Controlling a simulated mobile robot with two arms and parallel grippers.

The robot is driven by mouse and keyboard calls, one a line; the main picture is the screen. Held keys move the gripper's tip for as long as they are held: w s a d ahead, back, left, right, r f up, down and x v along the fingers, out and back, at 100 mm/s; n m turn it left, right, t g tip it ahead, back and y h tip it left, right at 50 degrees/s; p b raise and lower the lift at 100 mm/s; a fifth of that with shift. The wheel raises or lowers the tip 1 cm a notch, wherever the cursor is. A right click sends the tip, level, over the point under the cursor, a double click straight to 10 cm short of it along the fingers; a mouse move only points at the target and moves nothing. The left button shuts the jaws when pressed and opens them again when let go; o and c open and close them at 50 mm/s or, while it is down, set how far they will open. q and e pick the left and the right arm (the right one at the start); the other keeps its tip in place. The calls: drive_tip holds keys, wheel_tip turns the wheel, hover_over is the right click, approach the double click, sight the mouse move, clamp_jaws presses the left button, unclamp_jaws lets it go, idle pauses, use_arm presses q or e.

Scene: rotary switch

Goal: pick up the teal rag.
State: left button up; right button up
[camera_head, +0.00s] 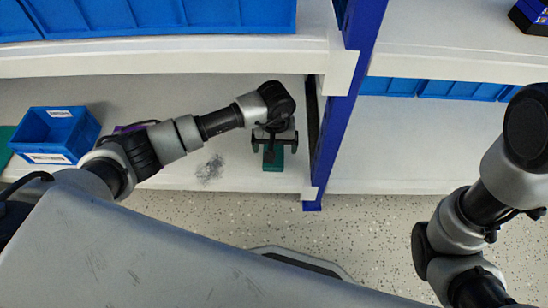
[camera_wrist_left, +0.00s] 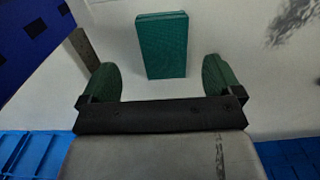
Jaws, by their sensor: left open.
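The teal rag (camera_head: 272,162) shows as a small, folded, block-like piece on the lower white shelf, close to its front edge and left of the blue upright. In the left wrist view the rag (camera_wrist_left: 162,45) lies just beyond the fingertips, roughly centred between them. My left gripper (camera_head: 273,143) is above the rag and partly hides it in the head view. In the wrist view its two green-padded fingers (camera_wrist_left: 160,78) are spread apart with nothing between them. My right arm is at the right of the head view, but its gripper is not visible.
A blue bin (camera_head: 55,135) stands on the same shelf at left, with a purple thing (camera_head: 130,127) beside it. A grey scribbly patch (camera_head: 210,168) lies left of the rag. The blue upright (camera_head: 345,100) is close on the right. The upper shelf (camera_head: 180,57) overhangs behind.

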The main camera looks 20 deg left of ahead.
sight(278, 166)
use_arm(q)
drive_tip(key=shift+f+b, duration=0.5)
drive_tip(key=shift+f, duration=0.25)
drive_tip(key=f+b, duration=0.3)
drive_tip(key=f, duration=0.1)
drive_tip(key=shift+w+a+f+b, duration=0.1)
drive_tip(key=shift+a+b, duration=0.15)
drive_tip(key=shift+b, duration=0.15)
drive_tip(key=shift+c, duration=0.2)
drive_tip(key=c, duration=1)
